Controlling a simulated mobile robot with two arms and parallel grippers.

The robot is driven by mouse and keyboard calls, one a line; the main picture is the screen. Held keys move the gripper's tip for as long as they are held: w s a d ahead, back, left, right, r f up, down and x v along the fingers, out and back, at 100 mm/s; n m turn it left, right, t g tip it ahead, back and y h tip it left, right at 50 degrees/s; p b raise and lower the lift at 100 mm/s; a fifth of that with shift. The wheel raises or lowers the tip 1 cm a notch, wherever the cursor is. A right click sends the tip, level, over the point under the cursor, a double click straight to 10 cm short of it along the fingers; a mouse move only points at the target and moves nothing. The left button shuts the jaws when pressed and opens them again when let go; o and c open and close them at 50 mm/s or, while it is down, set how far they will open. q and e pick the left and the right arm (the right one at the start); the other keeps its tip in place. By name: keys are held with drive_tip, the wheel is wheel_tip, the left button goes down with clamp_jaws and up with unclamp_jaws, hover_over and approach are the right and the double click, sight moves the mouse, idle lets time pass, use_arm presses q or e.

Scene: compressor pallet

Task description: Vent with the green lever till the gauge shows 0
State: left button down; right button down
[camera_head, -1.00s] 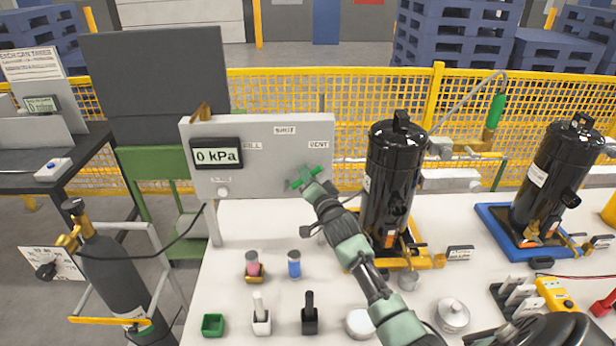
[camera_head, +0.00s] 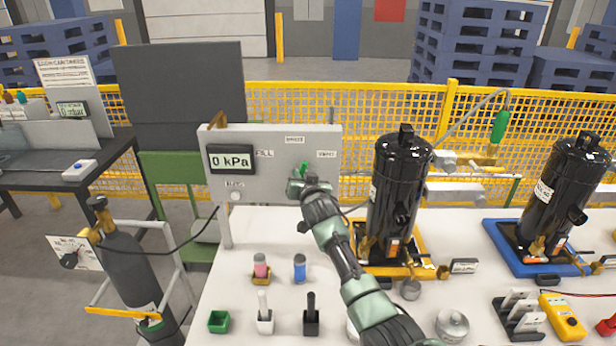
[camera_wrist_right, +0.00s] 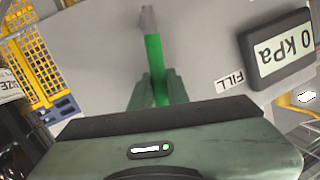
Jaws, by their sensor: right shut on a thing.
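A grey panel (camera_head: 273,190) stands at the back of the white table. Its gauge (camera_head: 231,159) reads 0 kPa; the gauge also shows, turned over, in the right wrist view (camera_wrist_right: 279,47). The green lever (camera_head: 298,172) is at the panel's lower right, below the VENT label, mostly hidden by my right gripper (camera_head: 304,184). In the right wrist view the green lever (camera_wrist_right: 154,65) runs between the two fingers of my right gripper (camera_wrist_right: 157,88), which is shut on it. My left gripper is not in view.
A black compressor (camera_head: 398,195) stands on a yellow tray just right of my right arm. Another (camera_head: 562,195) stands in a blue tray (camera_head: 505,245). Small cups and holders are at the table's front left. A gas cylinder (camera_head: 130,265) stands left of the table.

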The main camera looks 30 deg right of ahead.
drive_tip(key=shift+w+a+n, duration=0.2)
drive_tip(key=shift+a+n, duration=0.1)
drive_tip(key=shift+w+a+n+g, duration=0.15)
drive_tip(key=shift+a+n+g, duration=0.15)
drive_tip(key=shift+n, duration=0.1)
drive_tip(key=shift+w+a+n+h, duration=0.15)
drive_tip(key=shift+a+n+h, duration=0.1)
drive_tip(key=shift+n+h, duration=0.05)
drive_tip(key=c, duration=1.4)
unclamp_jaws()
drive_tip(key=shift+r, duration=0.1)
drive_tip(key=shift+o, duration=0.2)
drive_tip(key=b+v, duration=0.1)
drive_tip(key=v, duration=0.6)
drive_tip(key=shift+s+a+r, duration=0.2)
drive_tip(key=shift+s, duration=0.1)
